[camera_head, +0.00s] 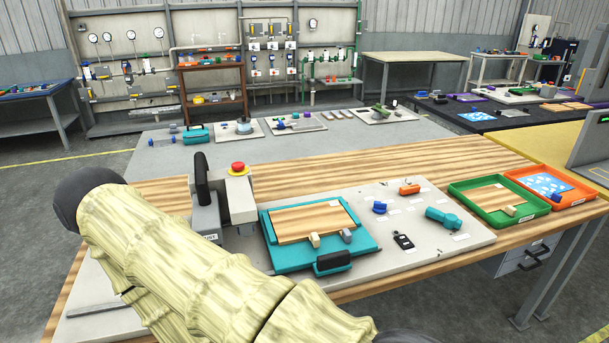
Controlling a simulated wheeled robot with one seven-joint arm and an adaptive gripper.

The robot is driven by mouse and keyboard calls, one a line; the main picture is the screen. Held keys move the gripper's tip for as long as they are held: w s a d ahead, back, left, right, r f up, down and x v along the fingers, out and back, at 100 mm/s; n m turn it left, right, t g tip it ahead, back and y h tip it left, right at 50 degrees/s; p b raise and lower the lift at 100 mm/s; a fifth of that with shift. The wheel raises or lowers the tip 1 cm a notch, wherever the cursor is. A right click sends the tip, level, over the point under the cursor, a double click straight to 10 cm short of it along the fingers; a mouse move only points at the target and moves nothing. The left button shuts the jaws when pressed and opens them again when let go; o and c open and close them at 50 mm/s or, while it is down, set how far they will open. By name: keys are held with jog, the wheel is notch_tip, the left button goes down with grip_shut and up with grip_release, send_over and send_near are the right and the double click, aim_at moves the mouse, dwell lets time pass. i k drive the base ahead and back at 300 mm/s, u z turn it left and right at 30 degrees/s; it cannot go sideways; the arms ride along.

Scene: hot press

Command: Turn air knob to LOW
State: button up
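The press board (472,238) lies on a wooden workbench. Toward its right side are a small dark-blue knob-like part (380,207), a teal valve-like part (443,217) and an orange part (409,189). Small white labels lie beside them, too small to read. I cannot tell which part is the air knob or what setting it is at. My pale yellow arm (190,255) crosses the lower left and covers part of the board's left side. My gripper is not seen in this view.
A press with a dark upright handle (201,175) and red button (238,167) stands at the board's left. A teal tray (285,258) with a wooden plate lies in the middle. Green (536,213) and orange (580,198) trays sit at the right. Space above the right-hand parts looks clear.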

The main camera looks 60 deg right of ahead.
aim_at(379, 207)
jog(key=u, duration=1.05)
jog(key=k, duration=0.95)
jog(key=z, duration=1.85)
